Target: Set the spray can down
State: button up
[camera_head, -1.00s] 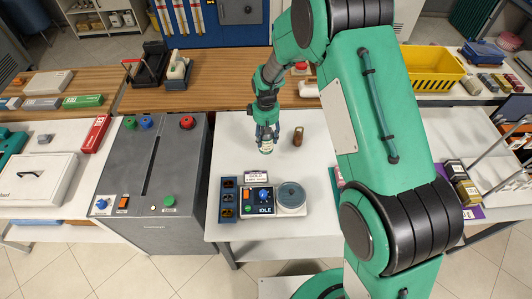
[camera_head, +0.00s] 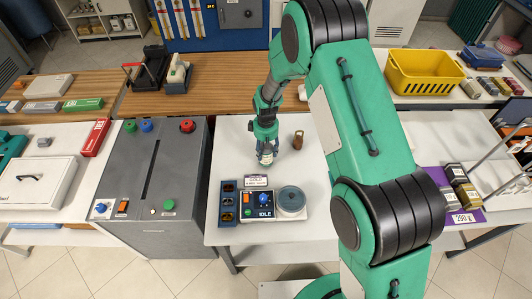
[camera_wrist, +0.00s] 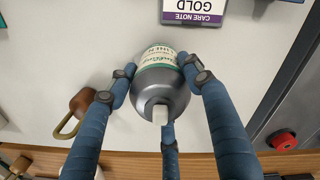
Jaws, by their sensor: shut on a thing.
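The spray can (camera_wrist: 158,85) is a grey can with a white nozzle and a pale label with green lettering. In the wrist view my gripper (camera_wrist: 160,82) has its blue fingers closed around the can, with the nozzle toward the camera. In the head view my gripper (camera_head: 266,152) holds the can (camera_head: 267,158) over the white table (camera_head: 245,145), behind the IDLE control unit. I cannot tell whether the can's base touches the table.
A brown object with a loop (camera_head: 298,140) stands just right of the can. The IDLE control unit (camera_head: 258,205), a blue tray (camera_head: 229,203) and a care note card (camera_head: 256,181) lie in front. A grey machine (camera_head: 150,185) stands left. White tabletop between is clear.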

jog(key=shift+f, duration=0.6)
jog(key=shift+f, duration=0.2)
jog(key=o, duration=1.3)
jog(key=shift+r, duration=0.15)
notch_tip(320, 180, up, 12)
jog(key=shift+r, duration=0.1)
